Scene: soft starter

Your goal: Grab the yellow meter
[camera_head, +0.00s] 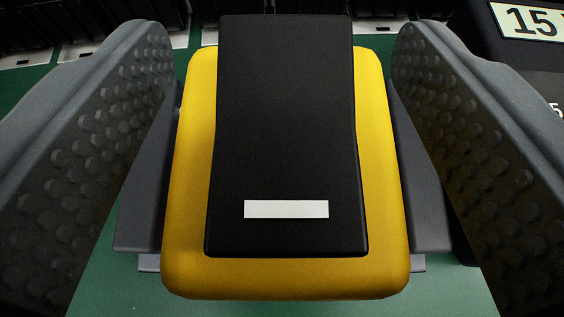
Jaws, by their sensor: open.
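The yellow meter (190,190) fills the middle of the head camera view. It has a black panel (286,110) down its face with a white strip (286,209) near the lower end. My gripper (284,130) is open, with one grey studded finger on each side of the meter. The meter lies between the fingers, and narrow gaps show beside its upper part. Grey parts behind the meter stick out at its left and right lower sides. I cannot tell what they belong to.
The surface behind and below is green (330,303). Dark units with pale bases (85,50) line the back.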

